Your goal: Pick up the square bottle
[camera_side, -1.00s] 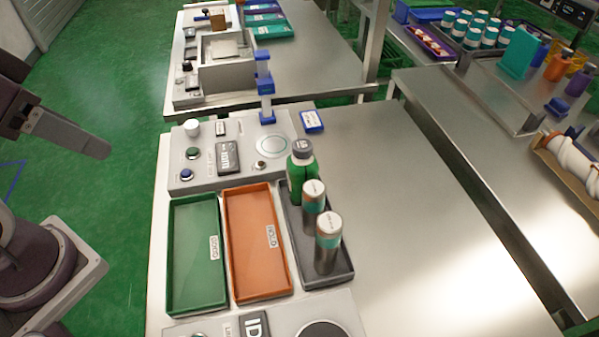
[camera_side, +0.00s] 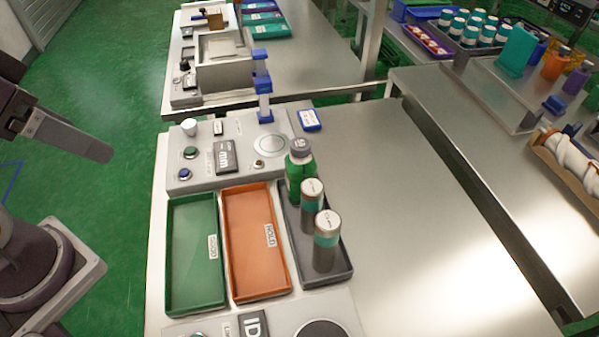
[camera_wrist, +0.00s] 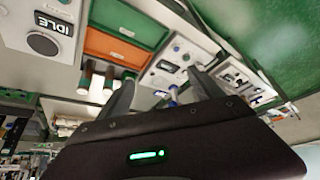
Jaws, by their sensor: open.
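A green bottle with a grey cap (camera_side: 299,175) stands upright at the far end of the grey tray (camera_side: 336,270). Its body looks boxier than the two round grey containers, though its exact shape is hard to tell. A grey container with a teal band (camera_side: 311,204) stands just in front of it, and a second one (camera_side: 325,243) stands nearer. My gripper (camera_wrist: 160,77) is open and empty in the wrist view, its two dark fingers apart. In the side view it is at the far left, over the green floor, well away from the bottle. The wrist view shows the containers small, beyond the fingers.
A green tray (camera_side: 186,285) and an orange tray (camera_side: 252,270), both empty, lie left of the grey tray. A control panel (camera_side: 205,172) with buttons and a blue post (camera_side: 263,95) stand behind. The bench top (camera_side: 400,220) to the right is clear.

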